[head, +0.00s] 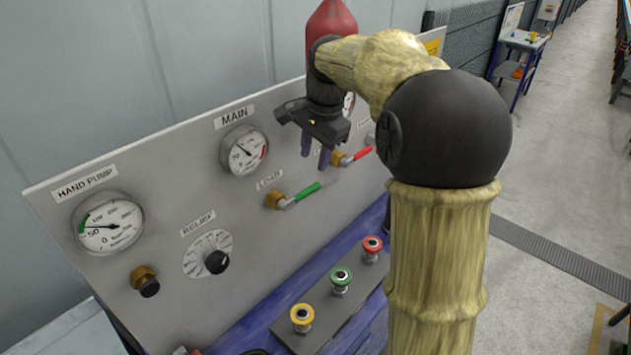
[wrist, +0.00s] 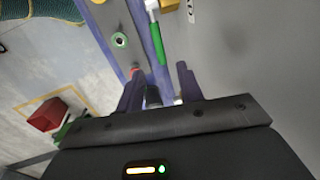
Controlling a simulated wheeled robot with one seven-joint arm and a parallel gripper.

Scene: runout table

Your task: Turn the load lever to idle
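The load lever (head: 302,194) is a green-handled lever on a brass fitting, below the LOAD label on the sloped grey panel (head: 200,300). Its green handle points right and slightly up in the head view. In the wrist view, the green handle (wrist: 158,45) lies just beyond the fingertips, with its pale stem toward the top edge. My gripper (head: 315,158) is above and slightly right of the handle and apart from it. Its two purple fingers are spread. In the wrist view, my gripper (wrist: 160,85) has a dark object between or behind its fingers, which I cannot identify.
A red-handled lever (head: 354,157) is close by on the right, partly hidden by my arm. A MAIN gauge (head: 244,151) and a selector knob (head: 216,261) are on the left.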

